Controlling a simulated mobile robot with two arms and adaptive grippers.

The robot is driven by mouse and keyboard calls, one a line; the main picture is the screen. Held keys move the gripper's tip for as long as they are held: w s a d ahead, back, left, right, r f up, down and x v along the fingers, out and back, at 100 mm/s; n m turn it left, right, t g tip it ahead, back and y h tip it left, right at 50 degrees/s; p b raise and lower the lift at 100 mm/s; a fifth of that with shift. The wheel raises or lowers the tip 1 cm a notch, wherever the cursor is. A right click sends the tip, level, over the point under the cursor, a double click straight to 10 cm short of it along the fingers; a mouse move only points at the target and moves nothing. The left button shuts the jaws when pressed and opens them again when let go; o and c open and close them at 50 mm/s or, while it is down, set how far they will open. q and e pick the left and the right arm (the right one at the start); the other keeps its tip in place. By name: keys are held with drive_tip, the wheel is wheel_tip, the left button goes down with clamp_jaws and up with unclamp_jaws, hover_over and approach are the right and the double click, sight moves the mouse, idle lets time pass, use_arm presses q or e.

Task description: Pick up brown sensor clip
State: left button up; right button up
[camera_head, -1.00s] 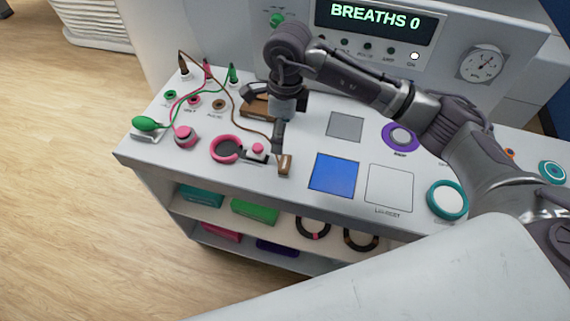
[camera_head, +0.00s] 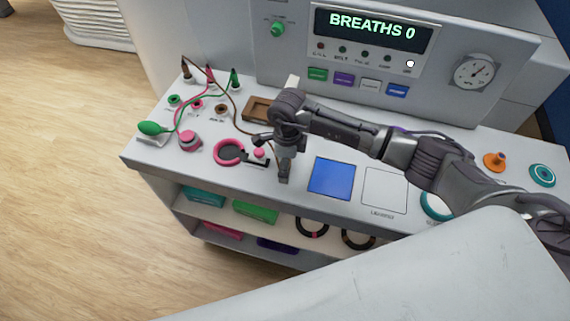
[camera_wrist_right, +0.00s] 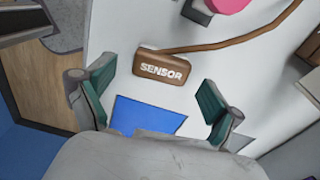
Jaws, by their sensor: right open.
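The brown sensor clip (camera_wrist_right: 163,66), a small block lettered SENSOR with a brown cable, lies on the white bench top in the right wrist view. My right gripper (camera_wrist_right: 156,76) is open; its two green-padded fingers stand to either side of the clip's near side, with nothing between them. In the head view my right gripper (camera_head: 281,168) is over the front part of the bench and hides the clip. The brown cable (camera_head: 235,115) runs from a plug at the back left towards the gripper. My left gripper is not in view.
A pink ring (camera_head: 229,152) with a dark part and a pink knob stands left of the gripper. A blue square (camera_head: 331,178) lies right of it. A brown tray (camera_head: 256,108) and the console panel (camera_head: 370,50) stand behind. The bench's front edge is close.

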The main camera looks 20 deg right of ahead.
drive_tip(key=shift+f, duration=0.65)
drive_tip(key=c, duration=1.2)
drive_tip(key=shift+r, duration=0.1)
drive_tip(key=shift+c, duration=0.2)
